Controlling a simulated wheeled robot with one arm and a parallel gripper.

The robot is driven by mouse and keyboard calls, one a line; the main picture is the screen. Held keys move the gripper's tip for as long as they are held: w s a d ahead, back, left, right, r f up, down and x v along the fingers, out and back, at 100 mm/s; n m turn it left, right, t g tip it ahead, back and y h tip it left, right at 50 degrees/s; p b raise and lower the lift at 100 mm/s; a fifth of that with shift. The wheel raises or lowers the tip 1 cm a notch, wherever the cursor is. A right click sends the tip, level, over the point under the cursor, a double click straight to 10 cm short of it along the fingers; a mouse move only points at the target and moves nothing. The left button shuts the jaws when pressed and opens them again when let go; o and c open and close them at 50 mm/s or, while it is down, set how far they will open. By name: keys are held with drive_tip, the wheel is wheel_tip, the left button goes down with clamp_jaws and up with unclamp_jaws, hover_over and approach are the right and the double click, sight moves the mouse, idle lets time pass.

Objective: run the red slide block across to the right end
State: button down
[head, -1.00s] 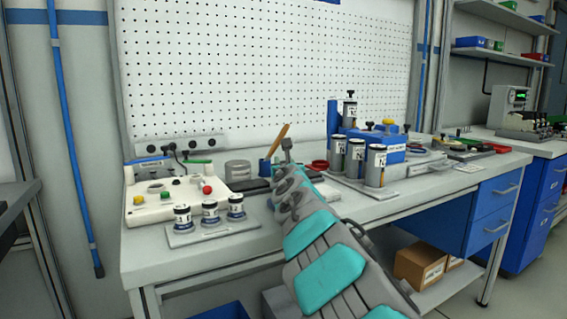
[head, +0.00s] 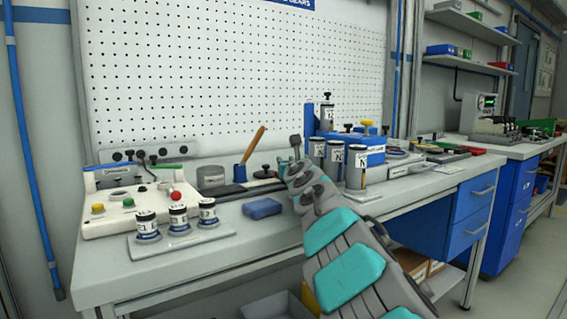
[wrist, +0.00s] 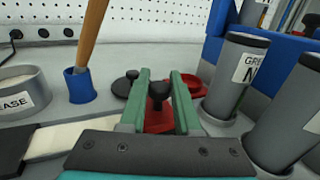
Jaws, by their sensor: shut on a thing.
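In the wrist view the red slide block (wrist: 158,121) sits between my gripper's green fingers, with a black knob (wrist: 158,90) standing up from it. My gripper (wrist: 159,76) is shut on this block by its knob. A pale, flat strip (wrist: 65,138), which looks like the slide's track, runs to the left of the block. The track's right part is hidden behind my fingers and wrist. In the head view my gripper (head: 296,145) is at the back of the bench, and my arm hides the block.
Grey canisters (wrist: 232,80) stand close on the right of my gripper. A red dish (wrist: 195,88) lies just behind the right finger. A blue cup (wrist: 80,86) with a wooden handle and a grease tin (wrist: 22,92) stand left. A blue pad (head: 262,208) lies on the bench.

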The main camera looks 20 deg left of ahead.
drive_tip(key=c, duration=0.6)
unclamp_jaws()
drive_tip(key=shift+w+d, duration=0.25)
drive_tip(key=shift+c, duration=0.2)
drive_tip(key=shift+s, duration=0.15)
drive_tip(key=b+v, duration=0.4)
drive_tip(key=shift+s+d+f+b, duration=0.1)
drive_tip(key=shift+s+f+b, duration=0.1)
drive_tip(key=shift+s+b, duration=0.15)
drive_tip(key=shift+s+d+b, duration=0.4)
drive_tip(key=shift+s, duration=0.15)
drive_tip(key=shift+s+d+r+b, duration=0.1)
drive_tip(key=shift+s+d+b, duration=0.25)
drive_tip(key=shift+s, duration=0.3)
